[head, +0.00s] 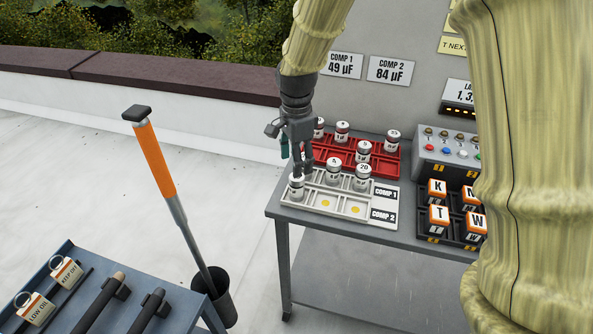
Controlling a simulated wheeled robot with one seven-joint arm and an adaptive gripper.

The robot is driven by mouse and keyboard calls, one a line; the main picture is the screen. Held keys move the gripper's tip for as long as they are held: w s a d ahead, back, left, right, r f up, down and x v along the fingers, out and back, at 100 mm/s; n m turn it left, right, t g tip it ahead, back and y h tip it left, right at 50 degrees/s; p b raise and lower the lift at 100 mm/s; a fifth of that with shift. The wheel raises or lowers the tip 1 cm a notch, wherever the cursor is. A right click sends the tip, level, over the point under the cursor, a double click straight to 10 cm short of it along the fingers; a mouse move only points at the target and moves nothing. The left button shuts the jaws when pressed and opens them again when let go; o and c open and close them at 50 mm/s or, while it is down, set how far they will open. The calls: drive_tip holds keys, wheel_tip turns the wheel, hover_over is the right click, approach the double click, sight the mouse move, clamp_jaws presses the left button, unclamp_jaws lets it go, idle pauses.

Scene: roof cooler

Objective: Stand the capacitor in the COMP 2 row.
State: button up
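A white tray (345,216) stands on the grey table, with a back row by the COMP 1 label (385,193) and a front row by the COMP 2 label (383,215). A silver capacitor with a white label (296,189) is upright at the left end of the front row. My gripper (301,174) points down right at its top; whether the fingers grip it is unclear. Two capacitors stand in the back row, one in the middle (333,172) and one marked 20 (362,179).
A red tray (323,152) with several capacitors lies behind the white tray. A button box (448,150) and a black rack of orange lettered blocks (437,218) stand to the right. Wall signs read COMP 1 49 µF (341,66) and COMP 2 84 µF (391,71).

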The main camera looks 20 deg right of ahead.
drive_tip(key=shift+r, duration=0.9)
